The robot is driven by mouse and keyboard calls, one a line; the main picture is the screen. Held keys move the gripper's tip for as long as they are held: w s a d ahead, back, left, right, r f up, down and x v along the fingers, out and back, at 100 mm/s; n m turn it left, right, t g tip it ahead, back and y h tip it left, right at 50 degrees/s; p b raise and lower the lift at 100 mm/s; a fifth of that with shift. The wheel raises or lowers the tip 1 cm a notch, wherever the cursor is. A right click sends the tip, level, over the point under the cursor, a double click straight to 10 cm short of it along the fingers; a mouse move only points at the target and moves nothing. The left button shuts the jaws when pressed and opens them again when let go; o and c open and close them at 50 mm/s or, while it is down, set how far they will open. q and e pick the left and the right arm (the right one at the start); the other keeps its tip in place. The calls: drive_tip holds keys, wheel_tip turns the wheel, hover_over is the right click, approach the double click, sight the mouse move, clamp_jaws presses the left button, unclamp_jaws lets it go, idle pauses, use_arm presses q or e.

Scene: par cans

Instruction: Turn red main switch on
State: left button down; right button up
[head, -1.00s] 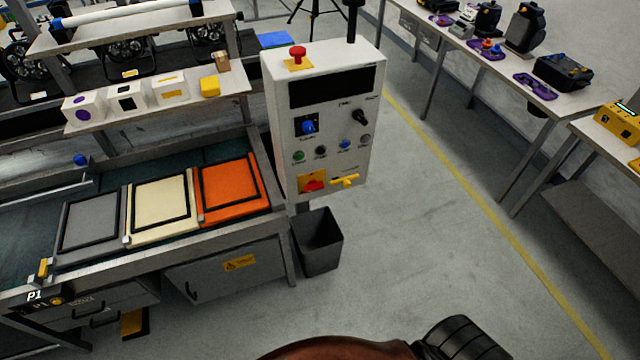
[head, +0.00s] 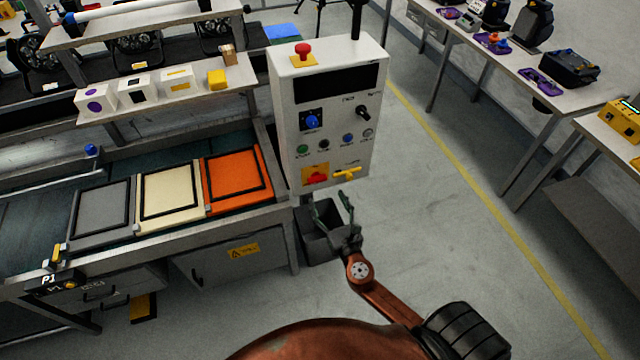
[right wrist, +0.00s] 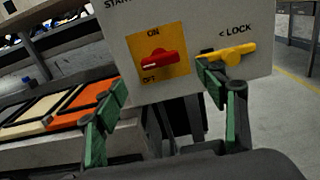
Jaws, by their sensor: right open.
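The red main switch (head: 317,178) sits on a yellow plate at the lower left of the white control box (head: 345,140). In the right wrist view the red switch (right wrist: 158,60) lies roughly horizontal, between the words ON above and OFF below. The yellow lock lever (right wrist: 228,54) is to its right, labelled LOCK. My right gripper (head: 332,203) is open and empty, just below the box. In the right wrist view its green fingers (right wrist: 165,85) are spread, the right fingertip near the lock lever; I cannot tell if they touch. My left gripper is not in view.
A dark bin (head: 318,240) stands on the floor below the box, behind my right gripper. A workbench with grey, cream and orange panels (head: 237,178) is to the left. A red mushroom button (head: 303,48) tops the box. The floor to the right is clear.

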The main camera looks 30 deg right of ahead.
sight(318, 181)
drive_tip(key=x, duration=0.7)
drive_tip(key=shift+w, duration=0.3)
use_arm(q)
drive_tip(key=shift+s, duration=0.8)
use_arm(e)
drive_tip(key=shift+c, duration=0.2)
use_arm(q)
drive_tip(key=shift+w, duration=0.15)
use_arm(e)
drive_tip(key=c, duration=1.1)
